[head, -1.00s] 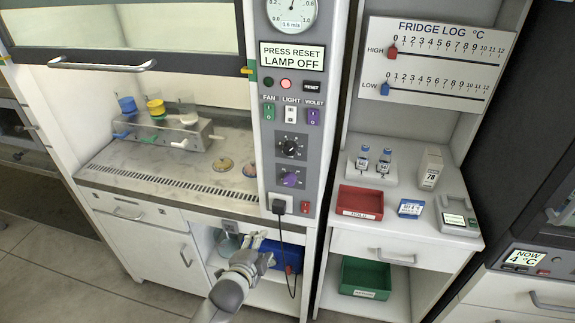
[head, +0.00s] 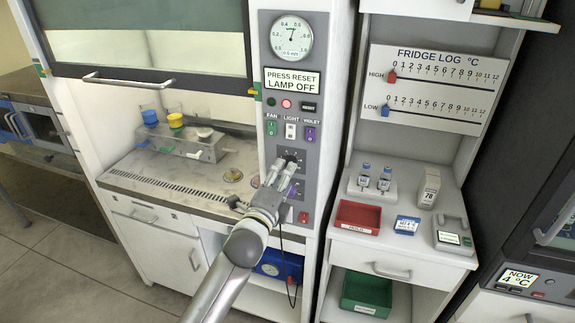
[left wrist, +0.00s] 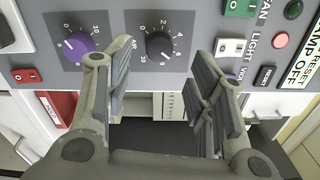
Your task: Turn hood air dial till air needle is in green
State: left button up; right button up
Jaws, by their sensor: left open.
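The hood's control panel carries a black dial (head: 291,156) and a purple dial (head: 297,187) below it. In the left wrist view the black dial (left wrist: 160,45) and the purple dial (left wrist: 83,42) both show, with number scales around them. The round air gauge (head: 291,37) is at the panel's top; its needle stands near upright, and I cannot make out a green band. My left gripper (head: 276,174) is in front of the dials. In the left wrist view the left gripper (left wrist: 163,62) is open and empty, its fingers spread either side of the black dial, apart from it. My right gripper is not in view.
Rocker switches (head: 291,130) and a reset button (head: 308,106) sit above the dials, and a red switch (head: 304,217) below. The hood worktop (head: 150,172) is left of the panel. A shelf unit with a red tray (head: 357,216) stands to the right.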

pick_arm(q)
jog(key=shift+p+x, duration=0.4)
jog(key=shift+x, duration=2.05)
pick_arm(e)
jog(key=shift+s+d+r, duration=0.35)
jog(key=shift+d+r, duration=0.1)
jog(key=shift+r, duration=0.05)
pick_arm(q)
jog(key=shift+a, duration=0.1)
jog(key=shift+f, duration=0.1)
jog(key=c, duration=1)
jog(key=shift+c, duration=0.2)
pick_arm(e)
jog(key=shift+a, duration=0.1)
pick_arm(q)
jog(key=shift+n, duration=0.3)
jog(key=shift+n, duration=2.5)
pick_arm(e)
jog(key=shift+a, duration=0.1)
